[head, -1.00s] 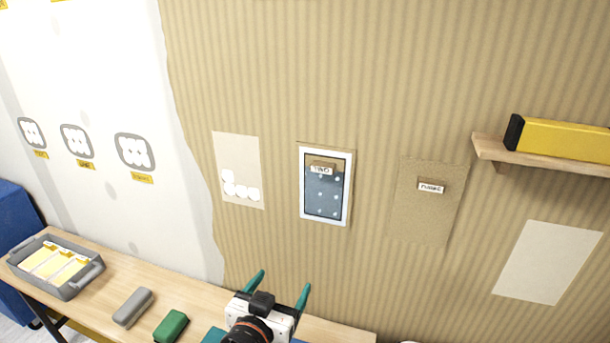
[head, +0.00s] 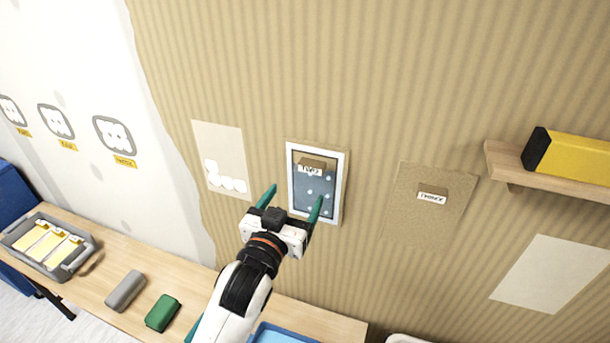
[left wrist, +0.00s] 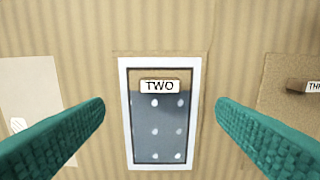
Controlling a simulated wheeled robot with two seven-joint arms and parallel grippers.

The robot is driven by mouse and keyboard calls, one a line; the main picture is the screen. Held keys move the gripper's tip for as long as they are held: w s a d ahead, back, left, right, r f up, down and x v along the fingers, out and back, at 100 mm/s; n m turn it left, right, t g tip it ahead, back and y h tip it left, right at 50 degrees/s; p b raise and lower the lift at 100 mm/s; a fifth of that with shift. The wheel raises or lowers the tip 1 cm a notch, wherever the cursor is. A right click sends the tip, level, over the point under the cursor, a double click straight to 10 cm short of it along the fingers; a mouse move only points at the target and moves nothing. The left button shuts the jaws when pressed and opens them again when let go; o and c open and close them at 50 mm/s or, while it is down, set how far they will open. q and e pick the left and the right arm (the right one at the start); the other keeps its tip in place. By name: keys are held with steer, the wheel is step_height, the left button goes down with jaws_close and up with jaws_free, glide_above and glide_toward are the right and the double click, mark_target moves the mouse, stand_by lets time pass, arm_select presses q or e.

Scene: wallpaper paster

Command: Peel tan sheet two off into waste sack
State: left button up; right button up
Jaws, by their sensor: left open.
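Sheet two (head: 333,199) is on the ribbed tan wall, with a white border around a blue-grey dotted panel. A narrow tan strip shows at its top edge. A small tan tab with a white label (head: 311,169) sits on it; in the left wrist view the label reads TWO (left wrist: 159,86). My left gripper (head: 292,202) is open and empty in front of the sheet's lower part. In the left wrist view the sheet (left wrist: 196,110) lies between the two teal fingers (left wrist: 160,118), apart from both. My right gripper is not in view. I cannot make out a waste sack.
A tan sheet with a THREE tab (head: 432,195) hangs to the right. A pale patch (head: 222,150) is to the left. A shelf (head: 510,165) with a yellow box (head: 570,155) juts out at right. The bench below holds a grey tray (head: 78,262) and green block (head: 162,313).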

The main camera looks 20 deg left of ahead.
mark_target(310, 172)
arm_select(q)
steer(key=w+p, duration=0.2)
steer(key=w, duration=0.7)
steer(key=shift+d+f, duration=0.1)
steer(key=shift+c, duration=0.6)
steer(key=c, duration=1)
steer(key=shift+o, duration=0.2)
steer(key=shift+s, duration=0.25)
steer(key=shift+s+p, duration=0.3)
steer(key=shift+s, duration=0.55)
steer(key=shift+s, duration=0.2)
steer(key=shift+s+p, duration=0.4)
steer(key=shift+s, duration=0.7)
